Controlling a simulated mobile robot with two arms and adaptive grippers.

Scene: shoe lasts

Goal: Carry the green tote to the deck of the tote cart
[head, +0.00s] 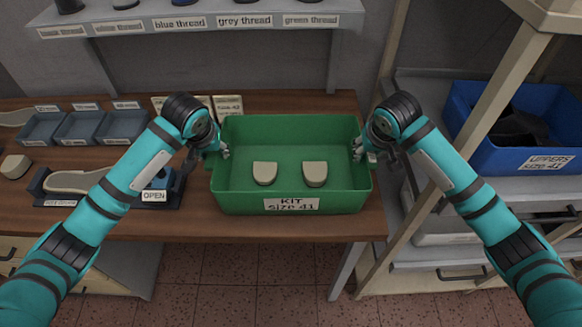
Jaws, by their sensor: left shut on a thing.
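The green tote (240,199), labelled "KIT SIZE 41", is in the middle of the head view at the wooden bench. Two beige blocks (265,173) (315,174) with rounded ends are inside it. My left gripper (223,153) is shut on the tote's left wall, near the rim. My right gripper (364,154) is at the opposite wall, with fingers on both sides of the rim, and looks shut on it. The tote is level; whether it rests on the bench or hangs just above it is hard to tell. I see no tote cart.
The wooden bench (240,228) has blue-grey bins (85,126), a shoe last (80,181) and an "OPEN" sign (153,196) at left. A thread shelf (200,24) is above. At right, close to my arm, a rack holds a blue "UPPERS SIZE 41" bin (500,158). Tiled floor (250,270) shows in front.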

